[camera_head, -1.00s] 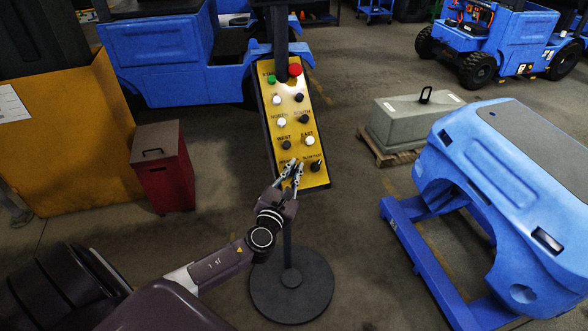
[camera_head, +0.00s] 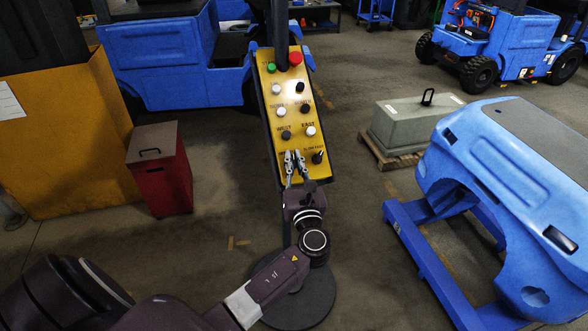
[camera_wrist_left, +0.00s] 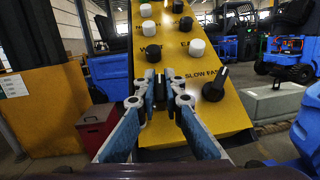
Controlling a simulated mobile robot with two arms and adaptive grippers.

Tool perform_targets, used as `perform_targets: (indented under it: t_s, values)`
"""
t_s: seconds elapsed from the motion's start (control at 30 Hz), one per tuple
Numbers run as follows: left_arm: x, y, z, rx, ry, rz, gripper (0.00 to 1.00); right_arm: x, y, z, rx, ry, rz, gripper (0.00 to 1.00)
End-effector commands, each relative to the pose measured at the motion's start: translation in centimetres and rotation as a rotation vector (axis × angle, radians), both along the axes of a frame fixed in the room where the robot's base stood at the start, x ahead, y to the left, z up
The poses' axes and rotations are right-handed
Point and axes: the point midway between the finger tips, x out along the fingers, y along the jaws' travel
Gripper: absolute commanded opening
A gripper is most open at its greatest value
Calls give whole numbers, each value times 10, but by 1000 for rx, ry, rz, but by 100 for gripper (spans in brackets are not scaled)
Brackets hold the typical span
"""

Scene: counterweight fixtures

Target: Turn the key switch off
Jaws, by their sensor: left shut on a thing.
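The yellow control panel (camera_head: 293,122) stands tilted on a post. Its face also fills the middle of the left wrist view (camera_wrist_left: 190,140). My left gripper (camera_head: 295,158) is at the lower left of the panel. In the left wrist view its fingertips (camera_wrist_left: 160,90) are close together on a small dark part, which I take to be the key switch. The fingers hide most of it, so its angle cannot be told. The black SLOW FAST knob (camera_head: 318,157) is just right of the fingers and also shows in the wrist view (camera_wrist_left: 215,86). My right gripper is not in view.
Above the fingers are white and black buttons, a green button (camera_head: 271,68) and a red button (camera_head: 295,58). A red box (camera_head: 160,170) stands at left. A grey counterweight (camera_head: 410,122) sits on a pallet at right, behind a blue vehicle body (camera_head: 500,180).

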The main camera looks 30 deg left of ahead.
Motion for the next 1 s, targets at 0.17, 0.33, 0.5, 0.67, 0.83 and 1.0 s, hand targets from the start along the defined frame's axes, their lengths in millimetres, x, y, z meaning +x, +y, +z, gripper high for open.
perform_targets:
  t_s: [0.17,0.33,0.5,0.67,0.83,1.0]
  values:
    - [1,-2,-8,-73,-79,132,0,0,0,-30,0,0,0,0]
    - [0,-1,-8,-138,-153,260,0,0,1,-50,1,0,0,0]
    - [0,-1,-7,-197,-224,380,0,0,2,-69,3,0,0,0]
    - [-1,-1,-6,-248,-282,480,0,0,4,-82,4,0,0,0]
    - [-2,0,-5,-290,-331,563,0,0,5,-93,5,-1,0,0]
    - [-2,0,-4,-317,-363,618,0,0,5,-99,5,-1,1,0]
